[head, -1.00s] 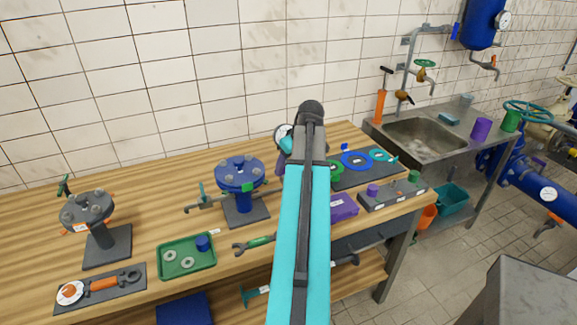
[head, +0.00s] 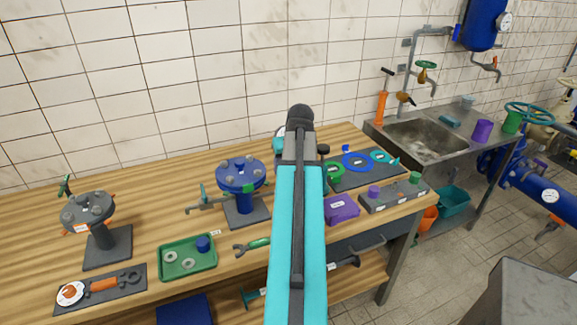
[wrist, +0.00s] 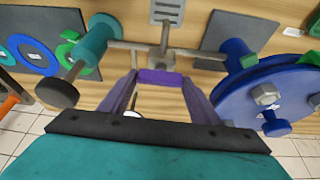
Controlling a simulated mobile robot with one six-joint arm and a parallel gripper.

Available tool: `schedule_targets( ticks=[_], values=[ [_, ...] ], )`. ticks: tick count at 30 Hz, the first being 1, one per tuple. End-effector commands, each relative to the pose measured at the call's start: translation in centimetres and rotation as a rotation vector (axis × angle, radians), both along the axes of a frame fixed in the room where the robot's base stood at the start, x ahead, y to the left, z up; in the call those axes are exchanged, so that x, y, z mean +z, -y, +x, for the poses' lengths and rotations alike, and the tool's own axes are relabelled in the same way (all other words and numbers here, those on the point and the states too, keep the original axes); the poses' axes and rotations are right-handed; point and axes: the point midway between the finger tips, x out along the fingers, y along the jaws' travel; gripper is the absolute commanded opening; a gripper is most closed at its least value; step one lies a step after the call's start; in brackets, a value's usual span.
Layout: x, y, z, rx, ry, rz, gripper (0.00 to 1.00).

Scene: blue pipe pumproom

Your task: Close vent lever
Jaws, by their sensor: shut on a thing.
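In the wrist view, my gripper (wrist: 158,84) has its two purple-grey fingers closed on a purple piece (wrist: 158,75), which looks like the handle of the vent lever. Just beyond it, a grey valve stem (wrist: 165,40) stands on a thin grey pipe (wrist: 200,53). The pipe runs between a teal cylinder (wrist: 98,38) on the left and the blue flange side on the right. In the head view my arm hides the gripper, the lever and most of this assembly. The lever's exact angle cannot be told.
The blue flange (head: 240,176) on its stand is close to the arm's left; it also shows in the wrist view (wrist: 270,95). A purple box (head: 341,209), a grey block (head: 393,195) and a mat with coloured rings (head: 357,162) lie to the right. A green tray (head: 188,270) is front left.

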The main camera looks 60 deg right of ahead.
Motion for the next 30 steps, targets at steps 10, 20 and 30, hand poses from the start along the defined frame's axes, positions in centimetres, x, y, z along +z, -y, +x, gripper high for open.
schedule_targets(
  ticks=[10, 20, 30],
  values=[
    [0.0, -0.1, 0.0, -0.001, 0.001, 0.003, 0.75],
    [0.2, -0.1, -0.1, 0.0, 0.001, 0.001, 0.75],
    [2.1, -0.6, -0.7, 0.0, 0.001, 0.0, 0.75]
  ],
)
